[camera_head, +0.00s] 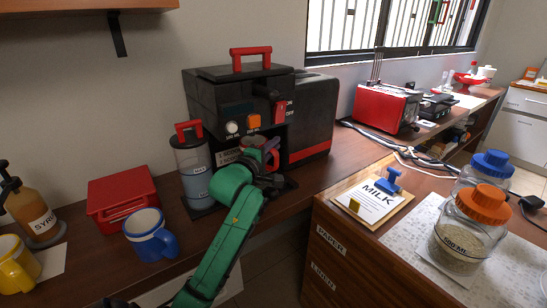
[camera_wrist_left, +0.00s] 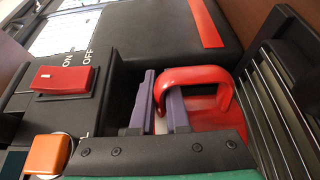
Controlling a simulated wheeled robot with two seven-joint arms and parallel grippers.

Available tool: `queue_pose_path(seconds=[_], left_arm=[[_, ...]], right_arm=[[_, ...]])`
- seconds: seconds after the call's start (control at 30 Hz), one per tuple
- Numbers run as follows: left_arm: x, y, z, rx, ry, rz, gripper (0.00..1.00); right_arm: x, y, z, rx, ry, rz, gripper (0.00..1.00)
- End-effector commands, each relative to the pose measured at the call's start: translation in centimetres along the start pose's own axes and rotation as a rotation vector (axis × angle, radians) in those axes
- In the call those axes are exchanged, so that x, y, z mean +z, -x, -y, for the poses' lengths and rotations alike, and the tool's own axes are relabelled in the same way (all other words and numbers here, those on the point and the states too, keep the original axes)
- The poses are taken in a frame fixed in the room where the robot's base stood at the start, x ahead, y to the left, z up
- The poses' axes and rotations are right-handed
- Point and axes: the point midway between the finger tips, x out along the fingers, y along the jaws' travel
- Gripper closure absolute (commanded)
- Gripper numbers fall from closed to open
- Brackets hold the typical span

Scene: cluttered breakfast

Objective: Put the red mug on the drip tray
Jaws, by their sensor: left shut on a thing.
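The red mug (camera_head: 272,153) is in the bay at the front of the black coffee machine (camera_head: 222,92), mostly hidden behind my left gripper (camera_head: 262,168). In the left wrist view the mug's red handle (camera_wrist_left: 222,84) loops beside the two purple-grey fingers (camera_wrist_left: 160,112), which are shut on the mug by its handle. The drip tray shows as a dark slatted grille (camera_wrist_left: 284,112) at the right of that view, beside the mug. In the head view its dark edge (camera_head: 290,184) shows at the machine's foot. Whether mug and tray touch cannot be told. My right gripper is not in view.
A clear canister with a red handle (camera_head: 193,170) stands close left of my gripper. A blue mug (camera_head: 148,236), a red box (camera_head: 122,195), a yellow mug (camera_head: 14,268) and a syrup bottle (camera_head: 32,215) are further left. The machine's red switch (camera_wrist_left: 62,78) is near my fingers.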

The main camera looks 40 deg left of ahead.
Motion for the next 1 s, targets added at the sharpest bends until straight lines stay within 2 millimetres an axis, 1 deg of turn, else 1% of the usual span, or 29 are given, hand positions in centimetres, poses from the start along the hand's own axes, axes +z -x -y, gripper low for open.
queue_pose_path(seconds=[0.03, 0.1, 0.13, 0.47, 0.5, 0.57, 0.6, 0.93, 1.0], left_arm=[[0.0, 0.0, 1.4, -0.006, -0.003, -0.001, 1.00], [0.0, 0.0, 2.7, -0.005, -0.002, 0.000, 1.00], [0.0, 0.0, 3.0, -0.004, -0.002, 0.000, 1.00], [0.0, 0.1, 3.2, -0.001, 0.000, 0.001, 1.00], [0.0, 0.1, 3.4, -0.003, 0.001, 0.001, 0.83], [0.0, 0.1, 3.4, -0.003, 0.000, 0.001, 0.60], [0.0, 0.1, 3.4, -0.003, 0.000, 0.001, 0.57], [0.0, 0.1, 3.1, -0.002, -0.002, 0.001, 0.57], [0.1, 0.6, 3.2, -0.005, 0.000, 0.001, 0.57]], right_arm=[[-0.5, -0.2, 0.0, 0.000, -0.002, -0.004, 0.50], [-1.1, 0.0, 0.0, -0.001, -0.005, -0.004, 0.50], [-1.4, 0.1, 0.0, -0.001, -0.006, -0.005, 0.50], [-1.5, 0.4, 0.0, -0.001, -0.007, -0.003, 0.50], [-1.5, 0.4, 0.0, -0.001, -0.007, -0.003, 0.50], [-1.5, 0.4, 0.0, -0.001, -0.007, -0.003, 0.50], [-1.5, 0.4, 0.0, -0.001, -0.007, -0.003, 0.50], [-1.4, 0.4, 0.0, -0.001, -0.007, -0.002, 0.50], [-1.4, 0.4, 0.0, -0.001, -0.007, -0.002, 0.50]])
